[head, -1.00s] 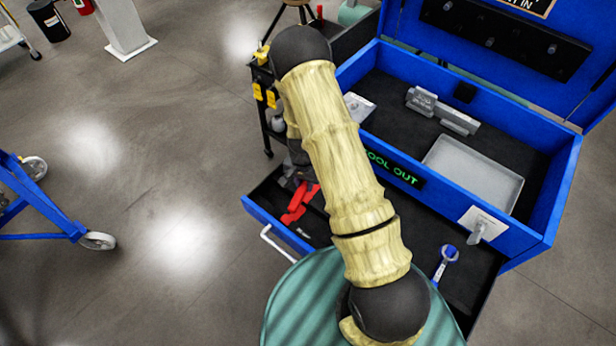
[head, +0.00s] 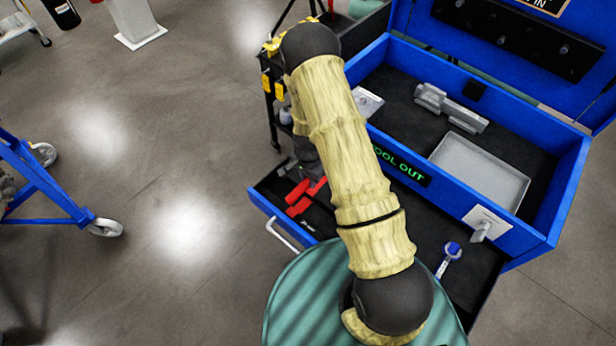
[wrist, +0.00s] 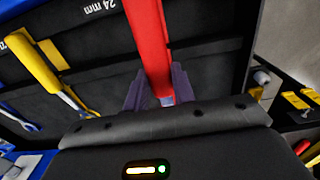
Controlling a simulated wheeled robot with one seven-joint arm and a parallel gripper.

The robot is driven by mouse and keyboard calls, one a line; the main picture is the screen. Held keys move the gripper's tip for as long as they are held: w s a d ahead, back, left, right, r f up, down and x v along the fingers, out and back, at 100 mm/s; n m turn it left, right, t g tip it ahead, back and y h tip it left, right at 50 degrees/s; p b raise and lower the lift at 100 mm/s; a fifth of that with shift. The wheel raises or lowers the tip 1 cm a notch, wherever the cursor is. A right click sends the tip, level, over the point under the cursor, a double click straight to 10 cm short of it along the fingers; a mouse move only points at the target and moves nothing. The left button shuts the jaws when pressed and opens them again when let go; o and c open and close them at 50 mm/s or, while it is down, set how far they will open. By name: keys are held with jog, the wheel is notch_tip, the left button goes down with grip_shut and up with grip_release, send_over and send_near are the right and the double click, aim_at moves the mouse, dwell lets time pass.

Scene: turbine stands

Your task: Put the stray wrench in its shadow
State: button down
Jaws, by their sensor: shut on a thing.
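My gripper (wrist: 160,90) is shut on a red-handled wrench (wrist: 148,40), whose red part runs up and away from the fingers in the wrist view. The wrench's far end is cut off by the picture edge. In the head view red parts (head: 298,197) show over the left end of the open dark drawer (head: 325,222), partly hidden by my arm. The wrist view shows the drawer's dark lining with a "24 mm" label (wrist: 100,6). Whether the wrench touches the lining I cannot tell. Its own shadow cannot be made out.
A yellow-handled tool (wrist: 42,72) and a blue tool (wrist: 18,119) lie left of my gripper in the wrist view. A blue wrench (head: 449,258) lies at the drawer's right. The blue chest (head: 545,235) with a grey tray (head: 480,172) stands behind; a dark cart (head: 273,115) is at back left.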

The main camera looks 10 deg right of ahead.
jog(key=shift+f+b, duration=0.85)
jog(key=shift+f, duration=0.6)
jog(key=shift+f+b, duration=0.45)
jog(key=shift+b, duration=0.15)
jog(key=shift+d+f+b, duration=0.1)
jog(key=shift+f+b, duration=0.2)
jog(key=shift+f, duration=0.05)
jog(key=shift+f+b, duration=0.9)
jog(key=shift+f, duration=0.1)
dwell(0.8)
